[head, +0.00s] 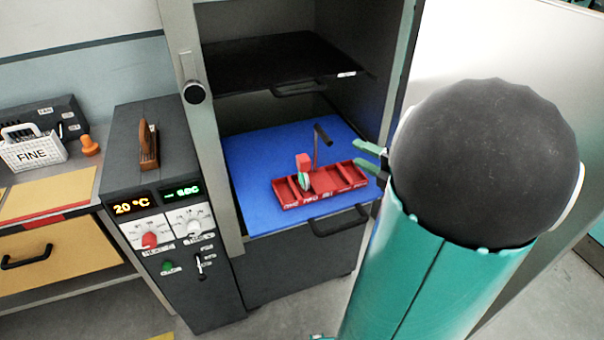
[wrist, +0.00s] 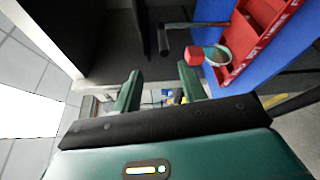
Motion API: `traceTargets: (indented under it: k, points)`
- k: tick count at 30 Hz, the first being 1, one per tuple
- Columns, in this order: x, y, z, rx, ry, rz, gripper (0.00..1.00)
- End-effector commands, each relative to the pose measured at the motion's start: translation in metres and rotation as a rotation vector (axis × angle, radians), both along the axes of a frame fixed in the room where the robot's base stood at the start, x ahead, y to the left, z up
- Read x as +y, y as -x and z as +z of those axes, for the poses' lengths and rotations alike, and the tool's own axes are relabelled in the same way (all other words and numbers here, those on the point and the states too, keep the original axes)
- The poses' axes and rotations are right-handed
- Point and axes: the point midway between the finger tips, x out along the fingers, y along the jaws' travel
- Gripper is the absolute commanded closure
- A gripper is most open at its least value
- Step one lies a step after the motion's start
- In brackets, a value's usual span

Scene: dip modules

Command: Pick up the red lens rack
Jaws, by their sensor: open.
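The red lens rack (head: 335,180) sits on a blue shelf mat (head: 255,160) inside the open cabinet. It is a shallow red tray with dividers, a round lens (head: 304,181) and a red block (head: 303,162) at its left part, and a dark upright handle (head: 318,145) with a bent top. The rack also shows at the upper right of the wrist view (wrist: 262,30). My gripper (head: 370,158) is open and empty, just right of the rack in the head view, apart from it. In the wrist view its two green fingers (wrist: 160,88) are spread with nothing between them.
A black shelf (head: 275,60) lies above the blue one. The cabinet's left post (head: 205,130) and a control box (head: 165,220) stand left of the opening. A bench with a white basket (head: 33,152) is at far left. My arm covers the right side.

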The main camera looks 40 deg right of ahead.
Motion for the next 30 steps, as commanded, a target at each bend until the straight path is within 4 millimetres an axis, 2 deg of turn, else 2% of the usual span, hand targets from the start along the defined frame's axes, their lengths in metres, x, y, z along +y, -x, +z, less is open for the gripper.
traceTargets:
  k: [4, 15, 23, 30]
  points:
    - [-0.004, -0.007, -0.001, -0.003, -0.012, -0.011, 0.58]
    - [0.002, -0.069, -0.007, -0.002, -0.008, -0.007, 0.58]
    - [0.005, -0.09, -0.01, -0.001, -0.009, -0.005, 0.58]
    - [0.007, -0.127, -0.016, -0.001, -0.007, -0.004, 0.58]
